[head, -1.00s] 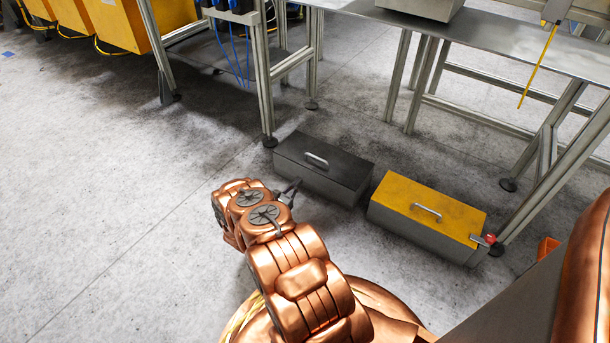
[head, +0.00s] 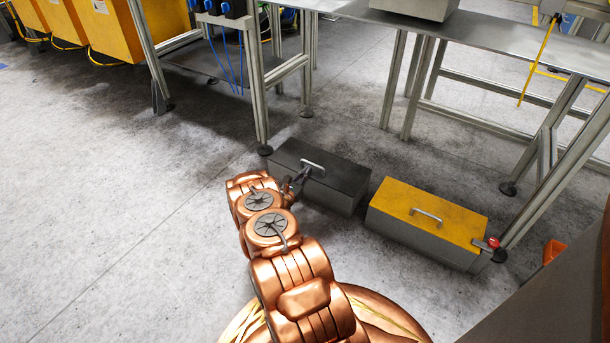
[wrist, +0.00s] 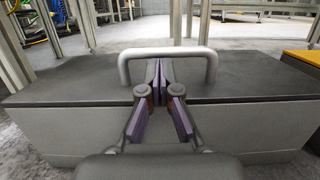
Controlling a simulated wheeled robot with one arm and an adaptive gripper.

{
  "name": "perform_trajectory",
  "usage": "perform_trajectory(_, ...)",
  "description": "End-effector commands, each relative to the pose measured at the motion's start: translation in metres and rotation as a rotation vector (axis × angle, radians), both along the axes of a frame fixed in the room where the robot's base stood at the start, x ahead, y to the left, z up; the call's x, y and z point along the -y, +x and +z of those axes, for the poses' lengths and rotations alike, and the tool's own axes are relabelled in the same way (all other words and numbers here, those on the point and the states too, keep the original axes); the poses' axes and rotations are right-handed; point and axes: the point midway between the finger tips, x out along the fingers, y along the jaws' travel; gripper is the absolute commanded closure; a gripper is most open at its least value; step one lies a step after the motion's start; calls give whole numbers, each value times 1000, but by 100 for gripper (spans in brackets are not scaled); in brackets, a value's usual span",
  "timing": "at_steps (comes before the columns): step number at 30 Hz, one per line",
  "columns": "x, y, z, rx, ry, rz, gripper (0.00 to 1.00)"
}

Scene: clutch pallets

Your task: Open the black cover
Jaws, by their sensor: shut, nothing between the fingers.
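The black cover (head: 343,177) is the dark lid of a grey box on the floor, and it lies closed. A light metal handle (head: 313,167) arches up from the lid. In the wrist view the handle (wrist: 168,52) spans the picture above the lid (wrist: 75,82). My gripper (head: 304,174) is at the handle's near left side in the head view. In the wrist view my gripper (wrist: 159,75) has its fingertips together at the middle of the handle, under its bar. Nothing shows between the fingers. I cannot tell whether they touch the bar.
A box with a yellow lid (head: 430,212) stands to the right of the black one, with a red knob (head: 493,243) at its corner. A metal table (head: 480,42) with frame legs stands behind. Open floor (head: 120,220) lies to the left.

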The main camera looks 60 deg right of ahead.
Motion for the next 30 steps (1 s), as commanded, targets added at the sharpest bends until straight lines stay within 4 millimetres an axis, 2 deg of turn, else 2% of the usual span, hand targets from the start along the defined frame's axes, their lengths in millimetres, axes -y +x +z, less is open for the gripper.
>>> perform_trajectory(30, -1, 4, 15, -5, 149, 5, 100)
